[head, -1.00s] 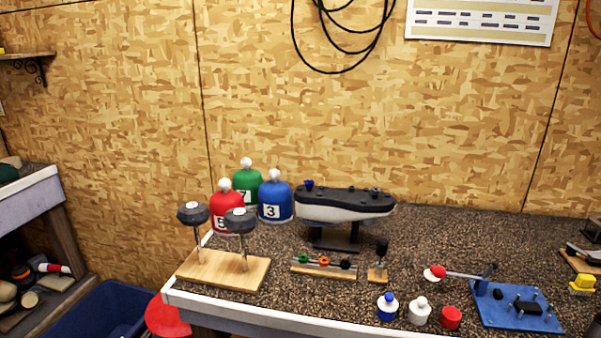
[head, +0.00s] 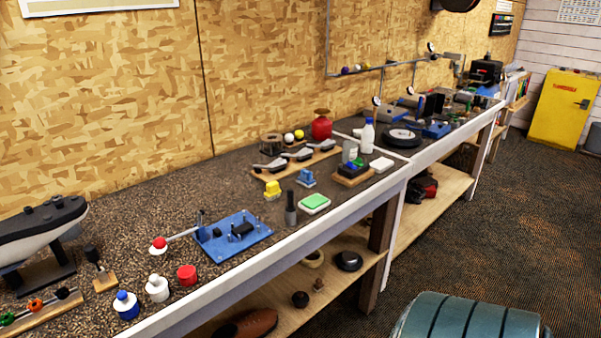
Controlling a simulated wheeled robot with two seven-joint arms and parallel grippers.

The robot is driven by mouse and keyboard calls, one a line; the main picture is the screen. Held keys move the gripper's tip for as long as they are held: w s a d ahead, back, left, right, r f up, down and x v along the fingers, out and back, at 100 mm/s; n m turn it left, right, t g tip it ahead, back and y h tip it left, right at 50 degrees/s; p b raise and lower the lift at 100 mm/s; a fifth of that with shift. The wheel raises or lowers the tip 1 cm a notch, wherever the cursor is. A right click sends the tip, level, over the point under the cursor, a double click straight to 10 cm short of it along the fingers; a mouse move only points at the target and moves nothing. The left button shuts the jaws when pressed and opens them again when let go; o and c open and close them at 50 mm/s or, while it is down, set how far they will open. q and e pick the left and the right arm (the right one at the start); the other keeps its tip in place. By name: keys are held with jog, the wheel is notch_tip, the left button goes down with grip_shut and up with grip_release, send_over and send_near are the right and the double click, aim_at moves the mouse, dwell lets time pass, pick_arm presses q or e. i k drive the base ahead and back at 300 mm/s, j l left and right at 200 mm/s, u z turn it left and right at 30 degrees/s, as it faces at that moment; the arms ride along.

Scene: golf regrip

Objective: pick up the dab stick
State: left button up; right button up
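Neither of my grippers is in view. I cannot tell for sure which thing is the dab stick. A short dark-headed stick (head: 92,253) stands upright on a small wooden block at the left of the bench. A thin grey rod (head: 182,235) with a red and white knob (head: 159,244) at its left end lies beside a blue plate (head: 233,236) with small dark fittings. A dark grey upright piece (head: 291,208) stands farther right, near the bench's front edge.
A teal ribbed object (head: 465,318) stands on the floor at lower right.

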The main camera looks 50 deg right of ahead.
aim_at(290, 208)
jog(key=z, duration=1.6)
